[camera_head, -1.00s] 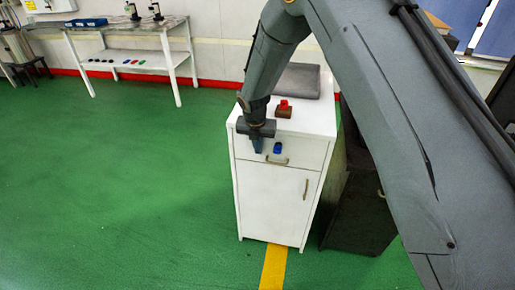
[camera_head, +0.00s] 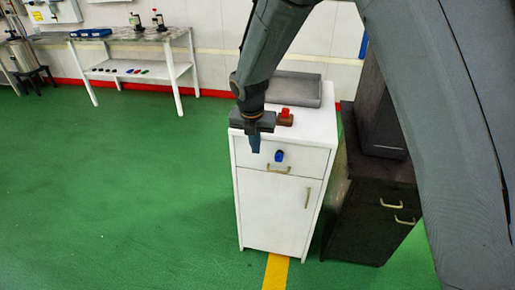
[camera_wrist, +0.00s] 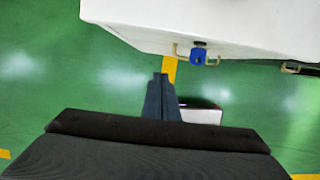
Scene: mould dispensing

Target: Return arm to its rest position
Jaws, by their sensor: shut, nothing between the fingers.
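My gripper (camera_head: 254,143) hangs pointing down in front of the white cabinet (camera_head: 275,210), near its upper left front edge in the head view. In the wrist view its fingers (camera_wrist: 161,98) are together with nothing between them, over the green floor. My arm reaches in from the upper right of the head view. A blue object (camera_head: 279,155) is on the cabinet's drawer front, above the handle. It also shows in the wrist view (camera_wrist: 198,56), apart from my fingers.
A red piece (camera_head: 285,112) on a brown base and a grey slab (camera_head: 294,90) are on the cabinet top. A dark cabinet (camera_head: 368,215) stands close on the right. A white table (camera_head: 150,68) stands at the back left. The green floor at left is clear.

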